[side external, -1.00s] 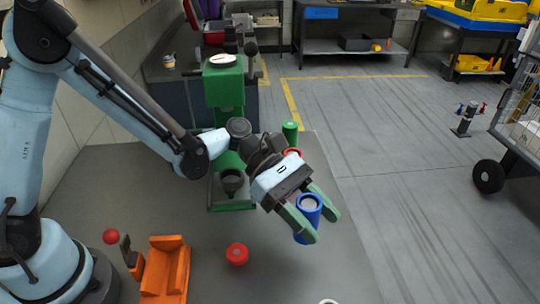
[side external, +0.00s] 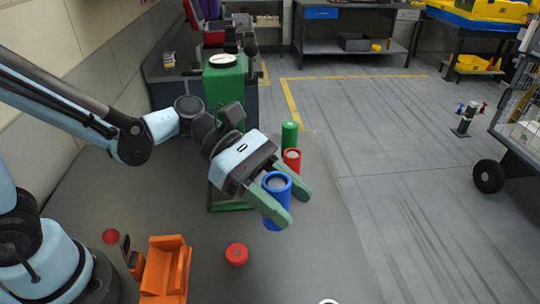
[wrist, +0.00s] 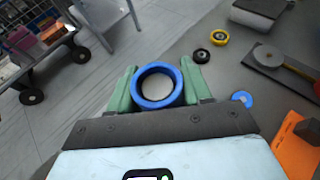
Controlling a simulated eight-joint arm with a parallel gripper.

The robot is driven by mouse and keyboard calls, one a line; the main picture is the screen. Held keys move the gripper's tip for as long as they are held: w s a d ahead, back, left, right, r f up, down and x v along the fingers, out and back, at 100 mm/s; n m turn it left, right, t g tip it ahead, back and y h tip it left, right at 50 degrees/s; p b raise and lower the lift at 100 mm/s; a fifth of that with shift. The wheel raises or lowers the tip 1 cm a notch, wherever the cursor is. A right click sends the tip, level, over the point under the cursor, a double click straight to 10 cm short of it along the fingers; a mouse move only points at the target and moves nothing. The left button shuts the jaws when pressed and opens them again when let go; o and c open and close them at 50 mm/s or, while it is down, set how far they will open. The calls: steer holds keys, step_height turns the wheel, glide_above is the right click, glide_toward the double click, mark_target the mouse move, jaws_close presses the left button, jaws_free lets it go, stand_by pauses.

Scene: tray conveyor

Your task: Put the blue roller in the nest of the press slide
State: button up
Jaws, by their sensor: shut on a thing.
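The blue roller (side external: 276,212) is an upright hollow cylinder between the two green fingers of my gripper (side external: 291,208). My gripper is shut on it. In the wrist view the blue roller (wrist: 157,104) shows as a ring from its open end, with the gripper (wrist: 159,86) fingers on both sides. The green press (side external: 224,88) stands behind my gripper, with a white round dial on top. Its lower green frame (side external: 233,207) shows partly below my wrist. The slide's nest is hidden behind my gripper. The roller is in front and to the right of the press.
A green roller (side external: 290,136) and a red roller (side external: 293,160) stand just behind my gripper's fingers. A red round piece (side external: 237,255) and an orange fixture (side external: 166,268) with a red-knobbed lever lie in front. A wheeled cart (side external: 520,130) is at right.

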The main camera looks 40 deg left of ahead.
steer(key=w+a+r+n+t, duration=0.1)
steer(key=w+a+n+t, duration=0.15)
steer(key=a, duration=0.75)
steer(key=shift+t, duration=0.25)
steer(key=shift+w+a+f, duration=1.1)
steer(key=shift+a+f, duration=0.55)
steer(key=shift+f, duration=0.15)
steer(key=shift+w+a+f, duration=1.05)
steer(key=shift+a+f, duration=0.65)
steer(key=shift+f, duration=0.05)
steer(key=shift+w+a+f, duration=1.1)
steer(key=shift+a+f, duration=0.55)
steer(key=shift+f, duration=0.15)
steer(key=shift+f, duration=0.15)
steer(key=o, duration=1.2)
